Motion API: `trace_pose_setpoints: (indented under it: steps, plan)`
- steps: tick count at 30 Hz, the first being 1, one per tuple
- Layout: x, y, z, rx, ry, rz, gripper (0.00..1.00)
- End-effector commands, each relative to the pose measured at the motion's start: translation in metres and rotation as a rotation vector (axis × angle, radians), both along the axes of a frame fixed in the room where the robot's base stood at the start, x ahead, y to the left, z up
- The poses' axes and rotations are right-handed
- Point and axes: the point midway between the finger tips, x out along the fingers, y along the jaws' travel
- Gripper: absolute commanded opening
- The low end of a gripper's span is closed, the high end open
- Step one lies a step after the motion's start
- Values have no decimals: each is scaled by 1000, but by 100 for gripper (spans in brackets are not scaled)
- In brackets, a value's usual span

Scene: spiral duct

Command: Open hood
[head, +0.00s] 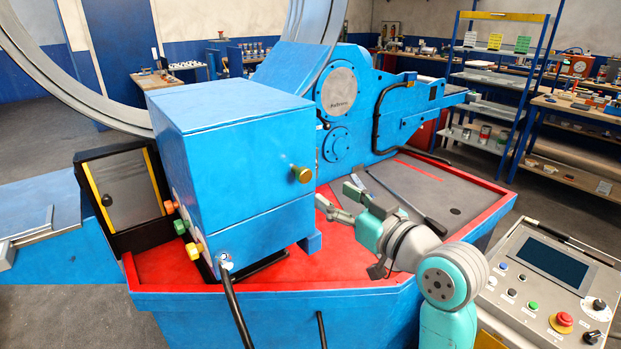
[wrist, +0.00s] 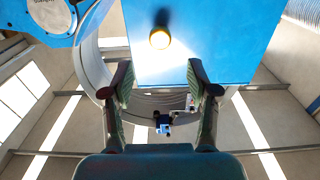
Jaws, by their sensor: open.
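The hood is a blue box-shaped cover (head: 225,160) at the centre of the machine in the head view, and its seam with the lower blue part looks closed. A brass knob (head: 301,174) sticks out of its right-hand face. My gripper (head: 337,198) is open and empty, to the right of the knob and a little lower, apart from it. In the wrist view, the knob (wrist: 160,38) shows on the blue hood face (wrist: 205,45), ahead of and between the spread fingers of my gripper (wrist: 160,82). Nothing is between the fingertips.
A large metal ring (head: 85,95) rises behind the hood. Red-edged grey decking (head: 420,190) lies under my arm, with a black lever (head: 405,200) beside the gripper. A control panel (head: 545,270) stands at the right. Coloured buttons (head: 180,227) sit on the machine's left face.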

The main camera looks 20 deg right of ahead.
Motion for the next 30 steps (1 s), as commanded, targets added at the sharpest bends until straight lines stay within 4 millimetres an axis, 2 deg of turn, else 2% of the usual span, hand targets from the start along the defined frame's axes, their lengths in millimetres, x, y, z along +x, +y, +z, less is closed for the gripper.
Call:
trace_pose_setpoints:
  steps: [4, 8, 15, 21, 30]
  plan:
    - [6, 2, 4, -6, -1, 6, 59]
    - [20, 7, 4, -6, -2, 7, 59]
    - [61, 21, 4, -5, -1, 7, 59]
    - [89, 29, 4, -5, -1, 5, 59]
    - [103, 34, 4, -5, -2, 5, 59]
